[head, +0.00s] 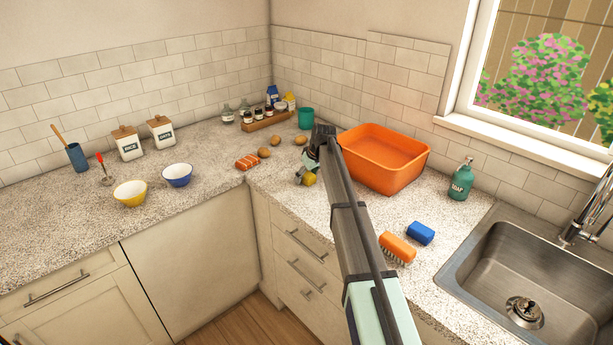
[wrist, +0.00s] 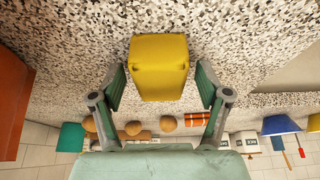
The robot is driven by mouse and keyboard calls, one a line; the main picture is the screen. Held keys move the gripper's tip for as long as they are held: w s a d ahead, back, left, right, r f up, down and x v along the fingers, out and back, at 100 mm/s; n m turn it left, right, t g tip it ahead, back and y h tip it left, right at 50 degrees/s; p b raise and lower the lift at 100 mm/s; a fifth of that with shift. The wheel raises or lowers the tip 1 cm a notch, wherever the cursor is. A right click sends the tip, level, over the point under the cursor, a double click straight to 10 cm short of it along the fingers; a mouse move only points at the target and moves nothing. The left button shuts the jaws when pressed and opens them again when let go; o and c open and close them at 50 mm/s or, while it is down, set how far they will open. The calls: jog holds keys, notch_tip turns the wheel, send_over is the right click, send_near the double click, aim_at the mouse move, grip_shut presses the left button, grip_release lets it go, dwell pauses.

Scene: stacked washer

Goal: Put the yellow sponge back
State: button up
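The yellow sponge (wrist: 160,68) sits between my gripper's two fingers in the wrist view, with a visible gap on each side. My gripper (wrist: 161,88) is open around it and touches neither side that I can see. In the head view the sponge (head: 310,179) shows as a small yellow patch at the end of my arm, low over the counter left of the orange basin. My gripper (head: 306,170) is partly hidden there by my own arm. I cannot tell exactly how the sponge's underside meets the counter.
An orange basin (head: 384,160) stands right of my gripper. A blue sponge (head: 420,233), an orange brush (head: 397,247) and a soap bottle (head: 461,180) are near the sink (head: 500,285). A striped orange block (head: 247,162), several brown round items and a teal cup (head: 306,118) lie behind.

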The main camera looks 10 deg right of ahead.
jog(key=b+v, duration=0.2)
jog(key=v, duration=1)
jog(key=shift+r, duration=0.2)
jog(key=shift+a, duration=0.15)
